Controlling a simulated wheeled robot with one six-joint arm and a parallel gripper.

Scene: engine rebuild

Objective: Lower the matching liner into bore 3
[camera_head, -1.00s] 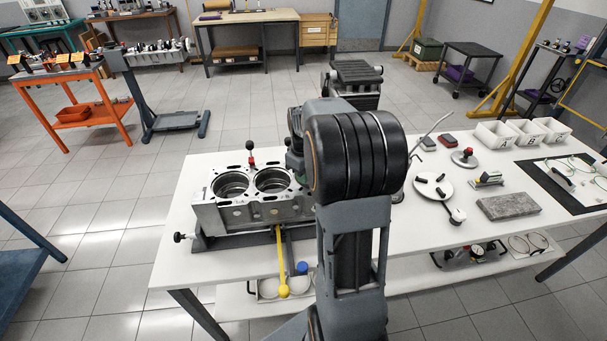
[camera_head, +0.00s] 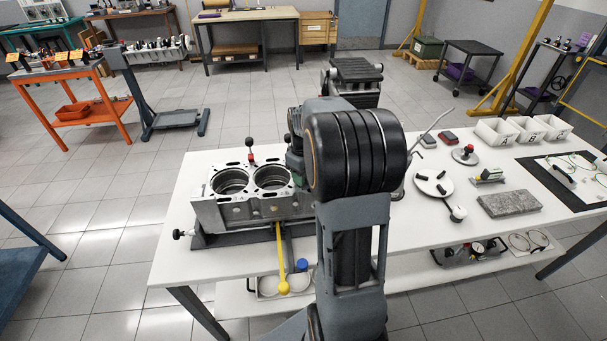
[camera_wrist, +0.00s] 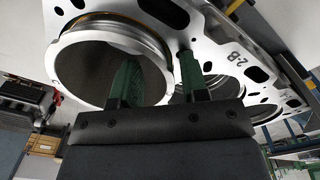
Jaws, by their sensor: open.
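The engine block (camera_head: 250,212) stands on the white table in the head view. Two open bores show on its deck; my arm hides its right end. In the wrist view a bright ring-rimmed cylinder, apparently the liner (camera_wrist: 72,75), sits at a round opening in the block deck (camera_wrist: 215,35). Its rim seems to stand slightly proud of the deck; how deep it sits is unclear. My gripper (camera_wrist: 157,78) is open, with one green finger inside the ring and the other outside its wall. Contact cannot be told. The deck mark reads "2-B".
To the right are a round plate (camera_head: 432,182), a grey slab (camera_head: 509,204) and white bins (camera_head: 496,131). Table space right of my arm is partly clear.

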